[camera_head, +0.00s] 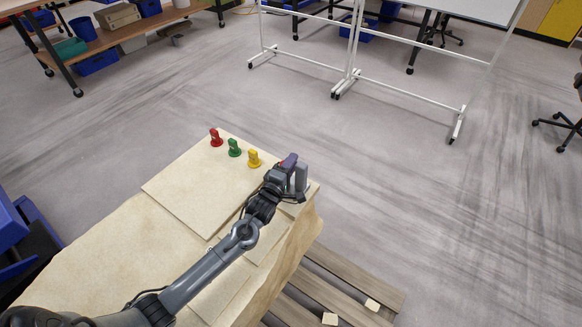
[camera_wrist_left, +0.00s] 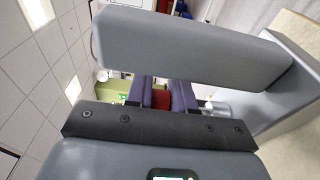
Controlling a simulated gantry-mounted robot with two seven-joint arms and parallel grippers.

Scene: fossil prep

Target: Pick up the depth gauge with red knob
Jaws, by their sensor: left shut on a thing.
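My left gripper (camera_head: 289,161) is over the right end of the pale stone block in the head view. Its two purple fingers (camera_wrist_left: 162,94) also show in the left wrist view. They are shut on a red part (camera_wrist_left: 160,100), which looks like the knob of the depth gauge. The rest of the gauge is hidden by the hand, so I cannot tell whether it touches the block. A separate red peg-like piece (camera_head: 216,138), a green one (camera_head: 234,148) and a yellow one (camera_head: 254,159) stand upright on the block, left of the gripper. My right gripper is not in view.
The pale stone block (camera_head: 140,240) lies under my left arm, with flat slabs on top. A wooden pallet (camera_head: 345,285) with small pale chips is below its right side. White wheeled frames (camera_head: 350,70) stand farther back. The floor between is clear.

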